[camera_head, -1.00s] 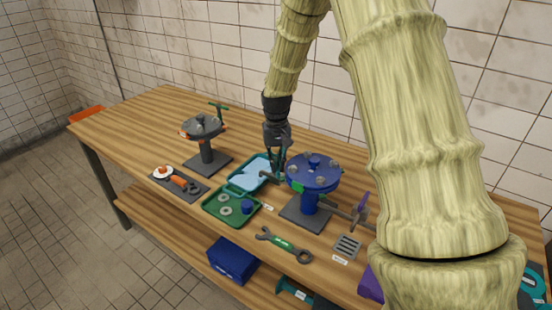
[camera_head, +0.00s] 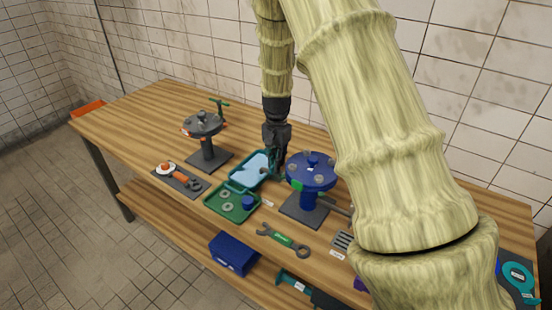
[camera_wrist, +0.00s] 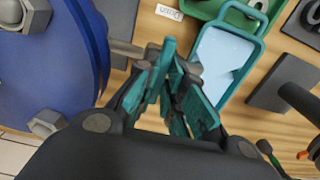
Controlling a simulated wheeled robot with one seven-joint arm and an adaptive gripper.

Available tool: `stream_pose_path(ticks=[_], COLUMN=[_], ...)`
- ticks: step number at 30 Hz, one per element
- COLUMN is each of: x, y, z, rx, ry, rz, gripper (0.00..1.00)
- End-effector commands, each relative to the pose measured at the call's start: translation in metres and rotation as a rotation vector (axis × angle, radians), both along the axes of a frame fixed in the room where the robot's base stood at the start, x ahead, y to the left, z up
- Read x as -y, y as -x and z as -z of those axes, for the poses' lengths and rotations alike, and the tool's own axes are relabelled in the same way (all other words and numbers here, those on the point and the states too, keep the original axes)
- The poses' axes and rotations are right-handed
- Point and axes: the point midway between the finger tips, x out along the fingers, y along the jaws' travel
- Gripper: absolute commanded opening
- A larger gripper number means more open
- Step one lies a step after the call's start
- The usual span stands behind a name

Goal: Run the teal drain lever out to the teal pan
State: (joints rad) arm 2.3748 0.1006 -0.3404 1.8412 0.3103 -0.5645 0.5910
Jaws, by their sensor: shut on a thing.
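The teal-rimmed pan with a pale blue floor (camera_head: 250,168) lies on the bench, left of the blue flanged unit (camera_head: 311,180). My gripper (camera_head: 274,164) is low between the pan and the blue flange. In the wrist view, my gripper (camera_wrist: 172,88) is shut around the teal lever at the end of a grey stub (camera_wrist: 126,49) from the blue unit. The lever is largely hidden by the teal-coloured fingers, so its exact angle cannot be told. The pan (camera_wrist: 222,55) is just beyond the fingers, to the upper right.
A green tray (camera_head: 238,213) with washers and a blue part sits in front of the pan. A grey flanged unit (camera_head: 207,150) stands left. A wrench (camera_head: 283,239) and a slotted plate (camera_head: 342,241) lie near the front edge. My arm hides the right of the bench.

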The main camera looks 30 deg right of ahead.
Motion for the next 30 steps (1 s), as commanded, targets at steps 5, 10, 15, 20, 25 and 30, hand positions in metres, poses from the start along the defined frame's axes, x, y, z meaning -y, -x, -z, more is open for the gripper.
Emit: stream_pose_path(ticks=[5,10,15,20,25,30], x=[0.0011,0.001,0.0009,0.0007,0.0001,-0.0003], y=[0.0,0.0,0.0001,0.0001,-0.0001,-0.0003], z=[-0.0007,-0.0004,-0.0003,-0.0003,-0.0002,-0.0002], rx=[0.0,0.001,0.0,0.0,0.0,0.0], ry=[0.001,0.001,0.001,0.0,0.0,0.0], rz=[0.034,0.044,0.044,0.043,0.041,0.04], gripper=[0.0,0.0,0.0,0.23,0.32,0.32])
